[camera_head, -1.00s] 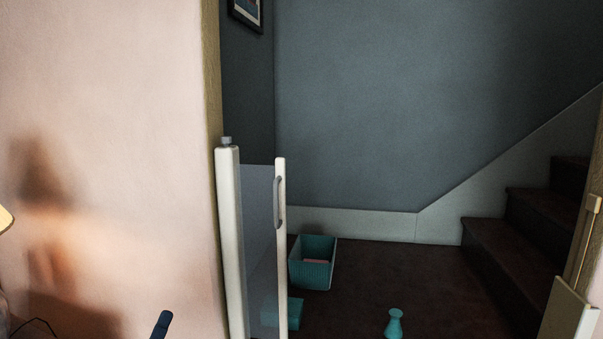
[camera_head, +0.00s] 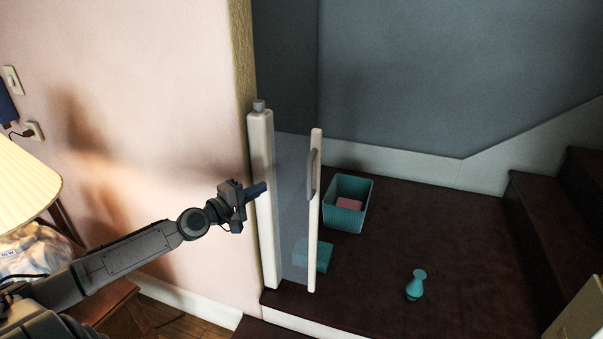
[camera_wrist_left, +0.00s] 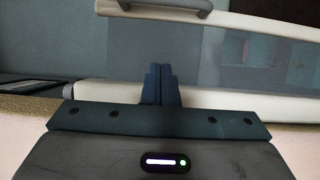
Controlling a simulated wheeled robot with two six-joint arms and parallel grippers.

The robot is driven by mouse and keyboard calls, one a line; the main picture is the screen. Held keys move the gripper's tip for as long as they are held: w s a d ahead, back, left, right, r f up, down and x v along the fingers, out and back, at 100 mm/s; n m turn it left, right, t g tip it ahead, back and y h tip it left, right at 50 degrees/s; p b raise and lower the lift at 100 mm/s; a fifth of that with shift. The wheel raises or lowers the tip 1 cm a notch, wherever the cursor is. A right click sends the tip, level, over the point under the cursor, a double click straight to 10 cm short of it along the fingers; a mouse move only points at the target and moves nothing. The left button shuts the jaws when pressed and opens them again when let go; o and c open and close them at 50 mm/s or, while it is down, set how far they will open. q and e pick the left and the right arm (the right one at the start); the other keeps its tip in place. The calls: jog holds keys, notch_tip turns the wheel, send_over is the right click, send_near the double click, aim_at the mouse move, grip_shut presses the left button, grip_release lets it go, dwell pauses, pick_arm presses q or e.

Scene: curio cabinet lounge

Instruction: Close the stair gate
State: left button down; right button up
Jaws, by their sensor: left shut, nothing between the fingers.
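The stair gate (camera_head: 296,185) stands open, swung inward over the dark landing at the left side of the opening. It has a cream hinge post (camera_head: 262,205), a see-through panel, and a cream end post (camera_head: 315,225) with a grey handle (camera_head: 312,174). My left gripper (camera_head: 258,189) is shut and empty, close in front of the hinge post; I cannot tell whether it touches. In the left wrist view its fingers (camera_wrist_left: 158,82) are together, with the gate panel (camera_wrist_left: 225,52) and handle (camera_wrist_left: 165,5) beyond. My right gripper is out of view.
A teal basket (camera_head: 350,221) with a pink thing inside, a teal block (camera_head: 318,255) and a teal vase-like object (camera_head: 415,285) are on the landing. Dark stairs (camera_head: 540,215) rise at right. A lamp (camera_head: 25,185) stands at left. A cream panel (camera_head: 580,312) is at lower right.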

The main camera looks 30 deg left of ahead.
pick_arm(q)
jog(key=w+d+p, duration=0.6)
jog(key=w+p, duration=0.1)
jog(key=w, duration=0.2)
jog(key=shift+w+p, duration=0.25)
jog(key=shift+p, duration=0.1)
jog(key=shift+d, duration=0.1)
